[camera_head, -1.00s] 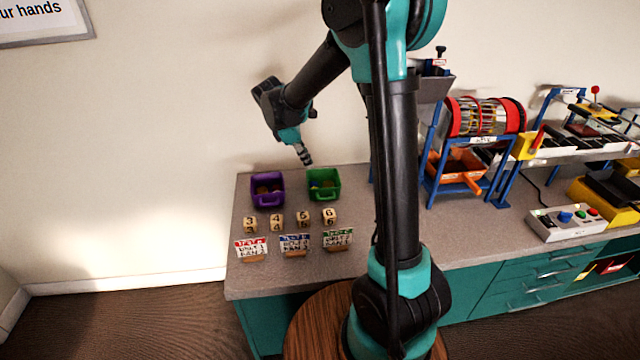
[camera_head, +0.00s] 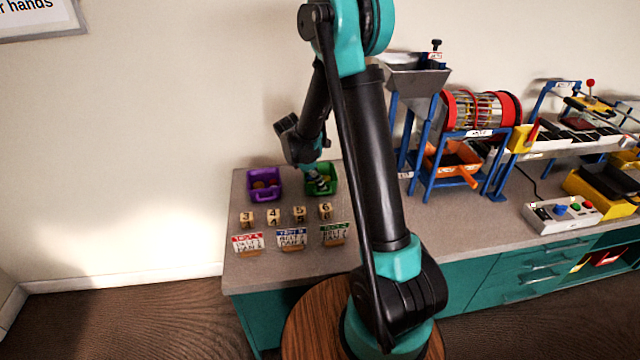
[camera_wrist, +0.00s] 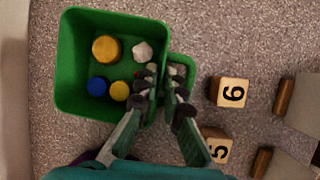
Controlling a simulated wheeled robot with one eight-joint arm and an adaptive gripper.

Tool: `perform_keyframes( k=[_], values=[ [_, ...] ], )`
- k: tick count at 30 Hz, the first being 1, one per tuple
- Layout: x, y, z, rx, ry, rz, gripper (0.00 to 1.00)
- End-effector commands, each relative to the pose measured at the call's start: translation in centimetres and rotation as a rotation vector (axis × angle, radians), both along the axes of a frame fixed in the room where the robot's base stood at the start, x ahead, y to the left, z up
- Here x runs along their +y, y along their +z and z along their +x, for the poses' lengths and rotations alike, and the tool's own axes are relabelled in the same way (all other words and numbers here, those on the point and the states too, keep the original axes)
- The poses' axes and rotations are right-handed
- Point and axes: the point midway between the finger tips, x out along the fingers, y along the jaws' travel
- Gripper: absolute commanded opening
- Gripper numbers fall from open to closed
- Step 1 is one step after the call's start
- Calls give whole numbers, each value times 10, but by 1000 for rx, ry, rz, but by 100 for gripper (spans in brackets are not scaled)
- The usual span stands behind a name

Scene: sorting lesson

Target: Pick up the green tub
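The green tub (camera_head: 333,184) stands at the back of the counter, right of a purple tub. In the wrist view the green tub (camera_wrist: 68,62) fills the upper left, with a small green handle (camera_wrist: 188,68) on its right side. It holds a larger yellow disc (camera_wrist: 106,48), a white piece (camera_wrist: 142,51), a blue disc (camera_wrist: 97,87) and a smaller yellow disc (camera_wrist: 119,91). My gripper (camera_wrist: 162,73) is over the handle side, one finger on each side of the rim. A gap shows between its fingertips, and contact is hard to tell.
The purple tub (camera_head: 251,190) stands close to the left. Several numbered wooden blocks (camera_head: 299,213) and label cards (camera_head: 291,238) stand in front. A blue-framed machine (camera_head: 432,150) stands to the right. Bare counter (camera_head: 262,275) lies at the front.

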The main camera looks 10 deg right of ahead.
Motion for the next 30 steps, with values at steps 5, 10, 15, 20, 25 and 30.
perform_keyframes(
  k=[5, 10, 15, 20, 25, 30],
  values=[
    [-10, -22, 2, 0, 0, 0, 8],
    [-12, -28, 2, 0, 0, 0, 8],
    [-12, -27, 2, 0, 0, 0, 8],
    [-12, -27, 2, 0, 0, 0, 0],
    [-12, -27, 2, 0, 0, 0, 0],
    [-12, -27, 2, 0, 1, 0, 0]
  ],
)
